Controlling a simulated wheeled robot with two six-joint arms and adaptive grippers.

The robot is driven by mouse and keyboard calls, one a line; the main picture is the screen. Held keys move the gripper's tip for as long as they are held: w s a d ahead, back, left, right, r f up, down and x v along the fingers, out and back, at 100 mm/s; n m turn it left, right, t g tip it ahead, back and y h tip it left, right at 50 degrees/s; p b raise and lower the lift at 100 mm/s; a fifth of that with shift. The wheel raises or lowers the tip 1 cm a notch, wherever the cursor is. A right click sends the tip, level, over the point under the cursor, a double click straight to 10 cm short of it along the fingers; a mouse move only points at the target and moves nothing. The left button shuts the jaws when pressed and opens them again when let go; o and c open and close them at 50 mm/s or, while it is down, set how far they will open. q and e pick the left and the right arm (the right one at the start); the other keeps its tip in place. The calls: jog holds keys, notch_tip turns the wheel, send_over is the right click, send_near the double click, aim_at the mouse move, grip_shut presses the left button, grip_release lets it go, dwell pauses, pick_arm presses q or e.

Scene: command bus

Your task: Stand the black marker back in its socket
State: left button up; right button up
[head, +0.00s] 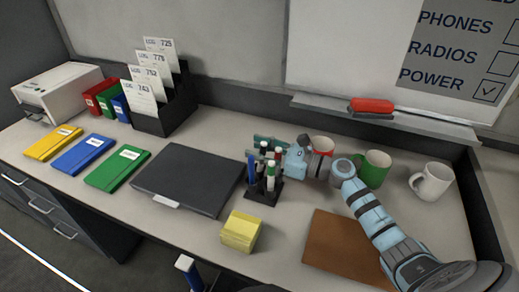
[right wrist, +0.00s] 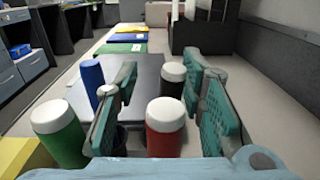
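The black marker (right wrist: 172,83), with a white cap, stands upright among other markers in a dark holder (head: 262,196). Its lower part is hidden, so I cannot tell how it sits in its socket. My right gripper (head: 269,148) reaches over the holder from the right. In the right wrist view its teal fingers (right wrist: 165,98) are spread, with gaps to the black marker. A red marker (right wrist: 165,128) stands nearer, also between the fingers. A blue marker (right wrist: 91,76) and a green marker (right wrist: 59,132) stand outside, to the left. My left gripper is not in view.
A yellow note block (head: 241,231) is in front of the holder, and a closed dark laptop (head: 188,178) is to its left. Mugs, including a green mug (head: 374,168) and a white mug (head: 431,181), stand to the right. A brown pad (head: 345,248) lies under my right arm.

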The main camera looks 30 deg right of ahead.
jog(key=v, duration=1.2)
jog(key=shift+a, duration=0.1)
